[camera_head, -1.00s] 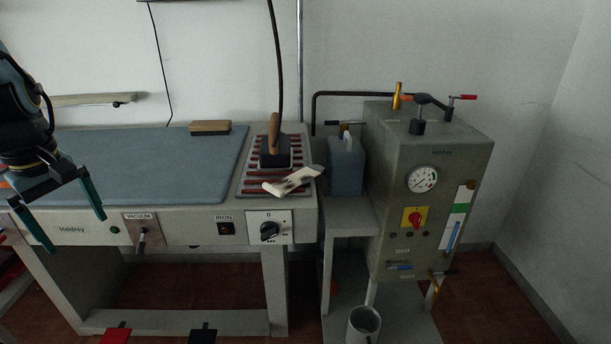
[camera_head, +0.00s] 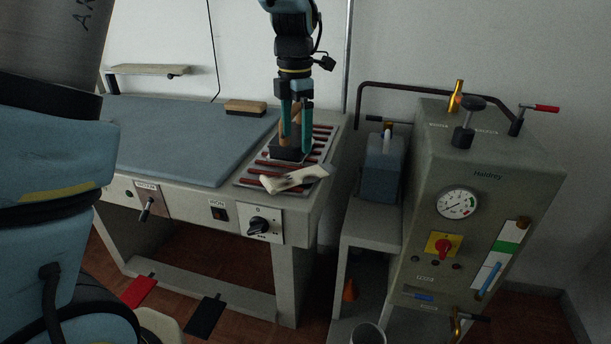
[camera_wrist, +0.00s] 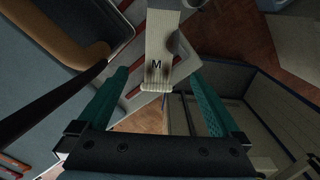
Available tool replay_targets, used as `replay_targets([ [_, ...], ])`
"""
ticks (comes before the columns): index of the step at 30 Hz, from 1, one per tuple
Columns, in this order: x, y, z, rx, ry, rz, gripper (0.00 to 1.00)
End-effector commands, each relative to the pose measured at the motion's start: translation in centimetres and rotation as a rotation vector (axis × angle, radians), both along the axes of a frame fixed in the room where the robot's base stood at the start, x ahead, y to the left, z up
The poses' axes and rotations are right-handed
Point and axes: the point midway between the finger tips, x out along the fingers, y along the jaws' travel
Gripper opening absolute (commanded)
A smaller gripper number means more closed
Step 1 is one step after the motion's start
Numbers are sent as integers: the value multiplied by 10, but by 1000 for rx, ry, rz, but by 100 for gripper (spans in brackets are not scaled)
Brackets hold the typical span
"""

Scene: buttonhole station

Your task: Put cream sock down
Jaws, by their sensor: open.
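The cream sock (camera_head: 295,178) lies across the front right of the slatted iron rest (camera_head: 252,181), just in front of the iron. It has darker patches. In the wrist view the sock (camera_wrist: 160,50) shows ribbed cloth with a letter M, ahead of and between the fingertips. My gripper (camera_head: 296,128) is above the rest, close to the iron and behind the sock as the head view sees it. Its teal fingers, also in the wrist view (camera_wrist: 157,78), are apart with nothing visibly held between them. Whether a fingertip touches the sock cannot be told.
The iron (camera_head: 288,154) stands on the rest beside my fingers; its handle (camera_wrist: 85,62) is at left in the wrist view. A brush (camera_head: 246,107) lies on the blue board (camera_head: 185,140). A blue jug (camera_head: 384,165) and the boiler (camera_head: 470,180) stand to the right.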

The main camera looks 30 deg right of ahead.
Motion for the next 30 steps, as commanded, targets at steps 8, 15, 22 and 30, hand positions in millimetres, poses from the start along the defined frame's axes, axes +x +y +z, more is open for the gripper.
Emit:
replay_targets([
  [8,0,1,-37,2,2,-1,100],
  [15,0,0,-58,3,3,-1,100],
  [22,1,-1,-88,2,0,-2,100],
  [30,1,-1,-92,0,-1,-3,100],
])
